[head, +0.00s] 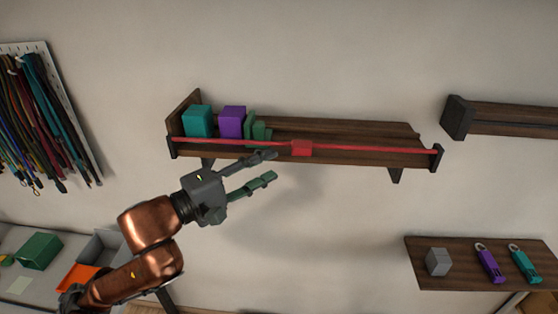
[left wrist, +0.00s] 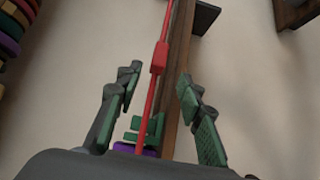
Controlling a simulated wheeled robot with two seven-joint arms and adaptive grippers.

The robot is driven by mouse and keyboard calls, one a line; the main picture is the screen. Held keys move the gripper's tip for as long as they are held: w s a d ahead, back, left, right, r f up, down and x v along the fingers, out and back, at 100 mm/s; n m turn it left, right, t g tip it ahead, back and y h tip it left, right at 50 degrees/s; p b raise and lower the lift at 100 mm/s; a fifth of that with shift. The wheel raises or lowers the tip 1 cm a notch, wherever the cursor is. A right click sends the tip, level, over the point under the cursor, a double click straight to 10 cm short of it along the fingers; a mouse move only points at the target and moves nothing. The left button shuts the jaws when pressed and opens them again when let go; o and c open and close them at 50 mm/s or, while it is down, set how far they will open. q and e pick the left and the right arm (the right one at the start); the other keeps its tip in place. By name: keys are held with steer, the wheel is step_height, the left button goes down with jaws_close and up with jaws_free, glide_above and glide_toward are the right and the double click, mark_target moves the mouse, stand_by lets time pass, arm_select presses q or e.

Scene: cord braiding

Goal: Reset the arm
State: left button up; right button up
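My left gripper (head: 268,168) is open and empty, just in front of and below the wooden wall shelf (head: 350,131). In the left wrist view its two green-padded fingers (left wrist: 160,105) stand apart on either side of the red cord. The red cord (head: 375,150) is stretched along the shelf's front between dark end posts, with a red block (head: 301,148) on it. The cord (left wrist: 151,95) and the red block (left wrist: 159,58) also show in the left wrist view. My right gripper is in neither view.
On the shelf's left end stand a teal block (head: 197,121), a purple block (head: 232,122) and green stepped pieces (head: 256,129). A lower right shelf (head: 460,278) holds a grey cube (head: 438,262) and two tagged clips. Coloured cords (head: 45,120) hang at left. Bare wall lies below the shelf.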

arm_select(q)
steer(key=shift+s+a, duration=0.3)
steer(key=shift+s, duration=0.05)
